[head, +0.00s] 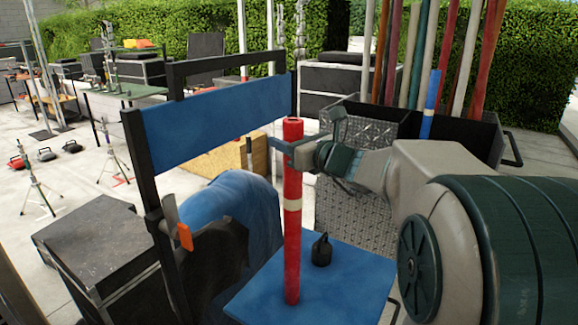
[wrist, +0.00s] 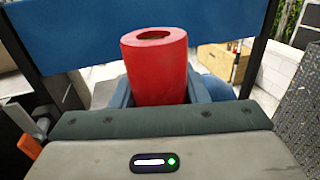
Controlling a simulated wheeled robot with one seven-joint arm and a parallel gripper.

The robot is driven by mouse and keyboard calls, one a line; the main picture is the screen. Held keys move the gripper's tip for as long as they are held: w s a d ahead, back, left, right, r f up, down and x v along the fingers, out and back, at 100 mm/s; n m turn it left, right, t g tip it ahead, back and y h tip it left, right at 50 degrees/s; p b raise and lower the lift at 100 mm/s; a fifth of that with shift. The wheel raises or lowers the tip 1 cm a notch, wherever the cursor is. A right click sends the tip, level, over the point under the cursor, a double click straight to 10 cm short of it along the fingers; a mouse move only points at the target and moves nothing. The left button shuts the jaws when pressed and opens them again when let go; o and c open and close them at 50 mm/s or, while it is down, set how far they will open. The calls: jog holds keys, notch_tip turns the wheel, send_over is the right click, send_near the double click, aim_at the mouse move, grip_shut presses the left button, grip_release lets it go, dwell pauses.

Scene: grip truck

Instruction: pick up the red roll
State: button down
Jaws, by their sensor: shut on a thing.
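The red roll (head: 292,240) is a tall, thin, upright tube with a pale band around its middle. My gripper (head: 291,147) is shut on it near its top end. In the head view the roll's lower end shows over the blue tabletop (head: 345,285); I cannot tell whether it touches the top or hangs just above it. In the wrist view the hollow top of the red roll (wrist: 155,65) stands up between the two blue-grey fingers (wrist: 160,95). The lower part of the roll is hidden there by my gripper's body.
A small black weight (head: 321,250) stands on the blue tabletop, right of the roll. A dark frame with a blue panel (head: 215,120) stands close on the left. A bin of several coloured rolls (head: 465,130) is behind my arm. A black case (head: 100,255) is at left.

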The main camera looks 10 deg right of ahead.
aim_at(289, 122)
jog(key=shift+r, duration=1.8)
jog(key=shift+d+r, duration=0.1)
jog(key=shift+r, duration=0.2)
jog(key=w+d+r, duration=0.4)
jog(key=d+r, duration=0.2)
jog(key=d, duration=0.4)
jog(key=shift+d+r, duration=0.35)
